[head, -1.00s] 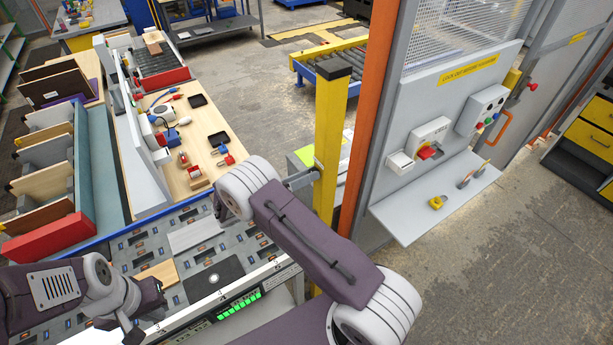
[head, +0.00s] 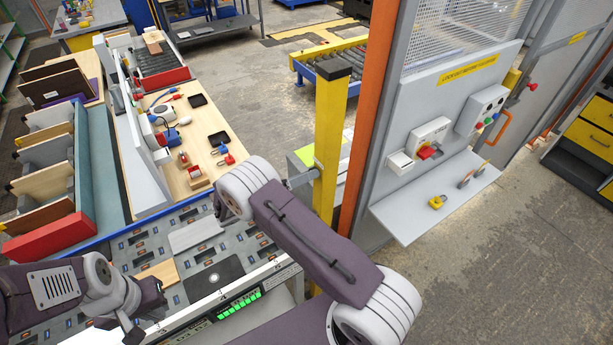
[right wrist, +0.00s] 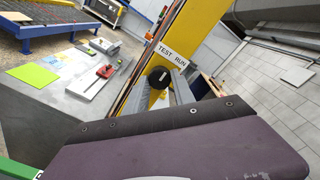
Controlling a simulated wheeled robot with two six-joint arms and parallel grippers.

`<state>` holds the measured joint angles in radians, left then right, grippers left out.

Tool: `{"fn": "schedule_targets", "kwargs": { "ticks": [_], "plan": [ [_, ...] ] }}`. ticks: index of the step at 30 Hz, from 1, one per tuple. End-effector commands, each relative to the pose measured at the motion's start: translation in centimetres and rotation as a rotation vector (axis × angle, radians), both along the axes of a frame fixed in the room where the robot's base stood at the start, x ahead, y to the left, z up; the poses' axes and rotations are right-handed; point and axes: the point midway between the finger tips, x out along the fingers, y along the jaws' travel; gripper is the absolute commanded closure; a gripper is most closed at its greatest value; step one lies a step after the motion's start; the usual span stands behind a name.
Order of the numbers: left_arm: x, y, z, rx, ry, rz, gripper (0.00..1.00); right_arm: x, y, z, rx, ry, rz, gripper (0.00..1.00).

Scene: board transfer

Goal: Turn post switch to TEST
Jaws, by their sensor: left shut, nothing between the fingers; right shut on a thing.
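The yellow post (head: 331,130) stands right of the workbench. In the right wrist view its face (right wrist: 185,40) carries a label reading TEST and RUN (right wrist: 172,56) above a round black switch knob (right wrist: 158,78). A short pale mark shows on the knob; I cannot tell which word it points to. My right gripper (head: 309,179) reaches the post from the left at mid height and is shut on the switch knob. The knob is hidden in the head view. My left gripper (head: 134,333) is shut and empty over the bench's near left part.
A grey panel with a yellow sign (head: 467,70) and a shelf (head: 420,215) with a yellow padlock (head: 437,202) stand right of the post. An orange upright (head: 367,110) is close behind it. The wooden bench (head: 185,185) holds tools and small trays. Open floor lies at the right.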

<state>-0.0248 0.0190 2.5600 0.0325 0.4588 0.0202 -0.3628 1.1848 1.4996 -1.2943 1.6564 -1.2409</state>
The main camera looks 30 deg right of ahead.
Motion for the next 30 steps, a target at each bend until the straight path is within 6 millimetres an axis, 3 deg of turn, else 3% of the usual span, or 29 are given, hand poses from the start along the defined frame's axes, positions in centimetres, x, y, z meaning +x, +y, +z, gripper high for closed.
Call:
{"fn": "schedule_targets", "kwargs": {
  "ticks": [1, 3, 13, 24, 30],
  "plan": [
    [0.0, 0.0, 0.1, 0.0, 0.0, 0.0, 1.0, 0.1, 0.0, 0.4, -0.007, -0.006, 0.003, 0.64],
    [0.0, 0.0, 0.1, 0.0, 0.0, 0.0, 1.0, 0.1, 0.0, 0.3, -0.005, -0.005, 0.003, 0.48],
    [0.0, 0.0, -0.3, 0.0, 0.0, 0.0, 1.0, 0.1, 0.3, 0.0, -0.003, -0.003, 0.003, 0.48],
    [0.0, 0.0, -4.6, 0.0, 0.0, 0.0, 1.0, -0.4, 7.6, -0.1, -0.001, -0.005, 0.004, 0.48],
    [0.0, 0.0, -4.9, 0.0, 0.0, 0.0, 1.0, -0.6, 9.0, 0.5, -0.002, -0.003, 0.002, 0.48]
  ]
}}
